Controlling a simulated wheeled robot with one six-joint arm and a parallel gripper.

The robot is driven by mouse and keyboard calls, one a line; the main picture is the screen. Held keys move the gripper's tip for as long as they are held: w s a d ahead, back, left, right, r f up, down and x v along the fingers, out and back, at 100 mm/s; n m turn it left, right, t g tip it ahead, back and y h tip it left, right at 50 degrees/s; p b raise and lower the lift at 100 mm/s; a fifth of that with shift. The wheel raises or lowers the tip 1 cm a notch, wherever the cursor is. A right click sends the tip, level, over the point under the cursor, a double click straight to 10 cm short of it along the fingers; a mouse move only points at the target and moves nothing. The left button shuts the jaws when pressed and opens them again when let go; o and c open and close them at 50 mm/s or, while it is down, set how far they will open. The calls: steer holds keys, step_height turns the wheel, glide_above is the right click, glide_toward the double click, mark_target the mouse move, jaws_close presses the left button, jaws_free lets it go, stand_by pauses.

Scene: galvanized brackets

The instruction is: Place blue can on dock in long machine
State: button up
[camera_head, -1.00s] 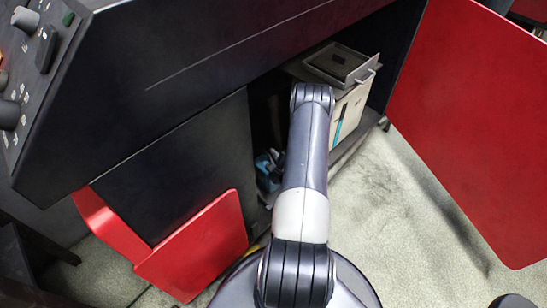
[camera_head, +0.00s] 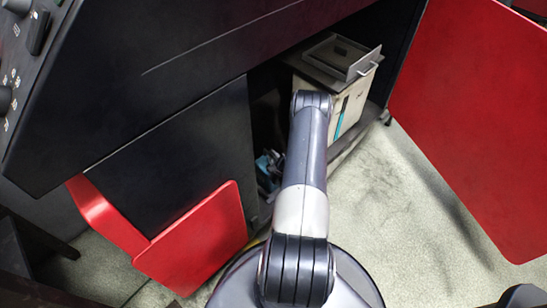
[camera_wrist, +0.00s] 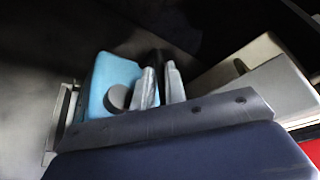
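A light-blue object with a dark round part, possibly the blue can (camera_wrist: 107,82), shows left of centre in the wrist view. Two pale pieces that look like the fingers of my gripper (camera_wrist: 162,86) stand close together at its right side. A dark strip lies between them, and I cannot tell whether they grip anything. In the head view a small blue shape (camera_head: 268,164) shows left of my forearm, low in the opening of the long dark machine (camera_head: 170,160). My forearm hides the wrist there. I cannot make out the dock.
A pale box (camera_head: 349,102) with a teal strip and a grey metal tray (camera_head: 345,55) on top stands in the opening. A red panel (camera_head: 470,125) is at right, another red panel (camera_head: 195,240) at lower left. Pale floor (camera_head: 400,220) is clear between box and right panel.

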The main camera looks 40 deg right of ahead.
steer(key=o, duration=0.4)
steer(key=shift+r+p, duration=0.25)
steer(key=shift+p, duration=0.05)
steer(key=p+v, duration=0.1)
steer(key=v, duration=1.1)
steer(key=shift+p, duration=0.35)
steer(key=shift+f, duration=0.1)
